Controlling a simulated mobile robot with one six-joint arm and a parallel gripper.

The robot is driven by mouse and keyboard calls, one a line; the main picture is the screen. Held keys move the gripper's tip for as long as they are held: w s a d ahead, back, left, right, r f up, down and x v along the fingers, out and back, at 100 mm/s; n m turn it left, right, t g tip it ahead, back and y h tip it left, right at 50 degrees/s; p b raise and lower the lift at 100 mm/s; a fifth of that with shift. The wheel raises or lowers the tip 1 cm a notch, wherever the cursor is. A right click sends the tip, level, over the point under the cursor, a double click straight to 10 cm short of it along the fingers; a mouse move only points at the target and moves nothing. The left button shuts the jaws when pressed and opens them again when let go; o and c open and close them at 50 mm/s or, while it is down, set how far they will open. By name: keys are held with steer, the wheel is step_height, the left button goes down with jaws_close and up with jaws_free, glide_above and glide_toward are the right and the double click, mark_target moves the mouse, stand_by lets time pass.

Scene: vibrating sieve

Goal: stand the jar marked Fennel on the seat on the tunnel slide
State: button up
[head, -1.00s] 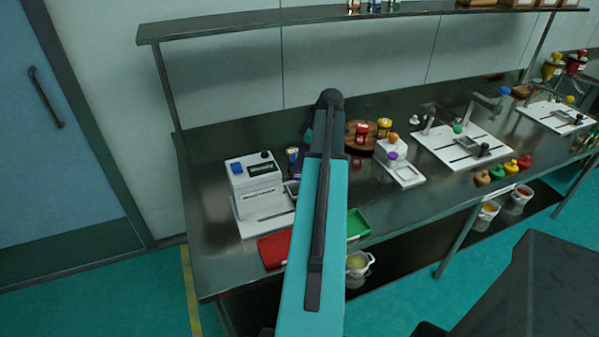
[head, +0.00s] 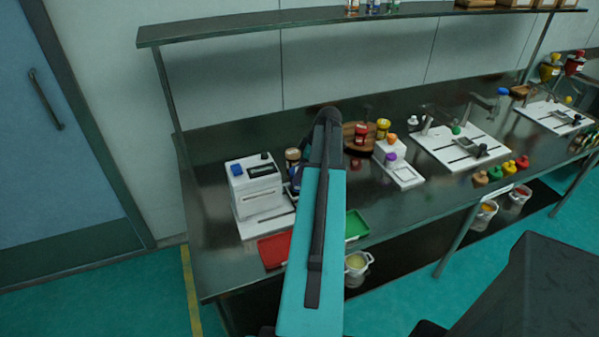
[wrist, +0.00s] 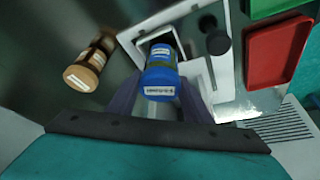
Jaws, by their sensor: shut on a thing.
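My gripper (wrist: 160,98) is shut on a blue-lidded jar (wrist: 160,76) in the wrist view, one finger on each side. The lid's label is too blurred to read, so I cannot confirm Fennel. The jar is over or at a dark-edged square seat (wrist: 143,44) on a white slide; whether it touches is unclear. In the head view a little of the blue jar (head: 296,178) shows beside my arm, which hides the gripper. The white tunnel machine (head: 255,183) stands left of it, with its slide plate (head: 265,224) in front.
A red tray (head: 273,250) and a green tray (head: 357,225) lie at the bench's front edge. A round wooden stand (head: 350,141) holds more jars.

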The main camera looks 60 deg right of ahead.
steer(key=shift+f, duration=0.5)
steer(key=shift+f, duration=0.15)
steer(key=o, duration=1.1)
steer(key=b+v, duration=0.3)
steer(key=v, duration=0.9)
steer(key=shift+s, duration=0.1)
